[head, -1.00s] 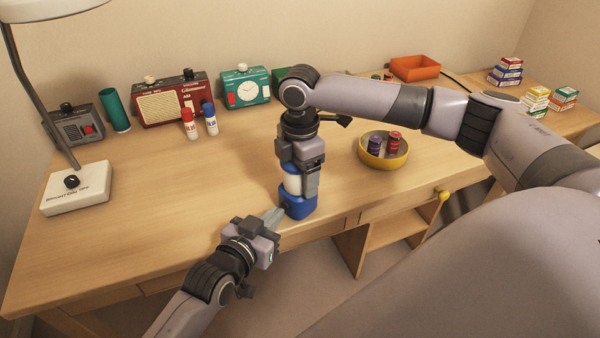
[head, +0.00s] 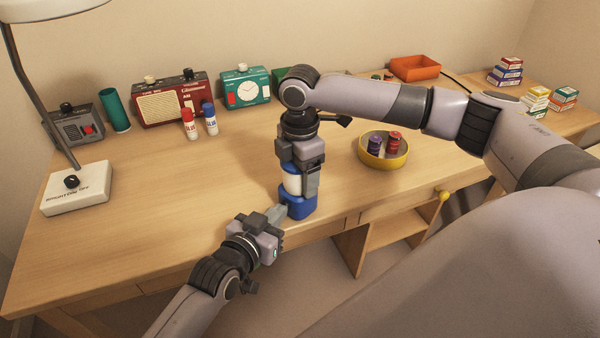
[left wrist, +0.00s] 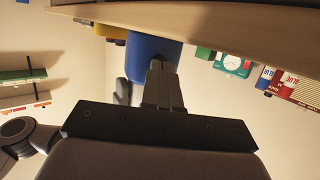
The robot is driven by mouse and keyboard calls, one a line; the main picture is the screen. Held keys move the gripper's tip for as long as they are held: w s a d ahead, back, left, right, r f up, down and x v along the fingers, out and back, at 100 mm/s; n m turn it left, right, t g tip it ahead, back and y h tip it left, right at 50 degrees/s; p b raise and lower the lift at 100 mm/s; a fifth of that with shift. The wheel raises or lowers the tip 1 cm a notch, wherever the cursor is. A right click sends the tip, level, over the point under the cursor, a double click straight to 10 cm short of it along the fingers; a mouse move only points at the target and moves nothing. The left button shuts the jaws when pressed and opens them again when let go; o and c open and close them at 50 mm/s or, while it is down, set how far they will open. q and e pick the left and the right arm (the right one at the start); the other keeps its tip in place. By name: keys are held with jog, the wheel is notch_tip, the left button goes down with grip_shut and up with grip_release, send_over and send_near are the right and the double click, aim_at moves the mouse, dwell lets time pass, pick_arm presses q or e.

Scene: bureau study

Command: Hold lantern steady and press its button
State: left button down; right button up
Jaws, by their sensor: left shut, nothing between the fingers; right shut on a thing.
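The lantern (head: 298,206) stands upright near the desk's front edge, with a blue base and a pale middle. My right gripper (head: 302,180) comes down from above and is shut on its upper part, hiding the top. My left gripper (head: 282,212) is shut and empty, with its fingertips at the left front side of the blue base. In the left wrist view the closed fingertips (left wrist: 160,68) are against or just in front of the blue base (left wrist: 148,50). Whether they touch is not clear. The button is hidden behind the fingertips.
The wooden desk (head: 150,215) is clear left of the lantern. A yellow bowl (head: 371,158) with small cans stands to the right.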

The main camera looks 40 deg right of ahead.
pick_arm(q)
jog(key=shift+d, duration=0.2)
jog(key=s+a, duration=0.1)
jog(key=a, duration=0.5)
dwell(0.5)
pick_arm(e)
jog(key=o, duration=1.3)
jog(key=shift+o, duration=0.2)
notch_tip(320, 180, up, 12)
jog(key=shift+r, duration=0.1)
pick_arm(q)
jog(key=shift+s, duration=0.15)
pick_arm(e)
jog(key=shift+s, duration=0.1)
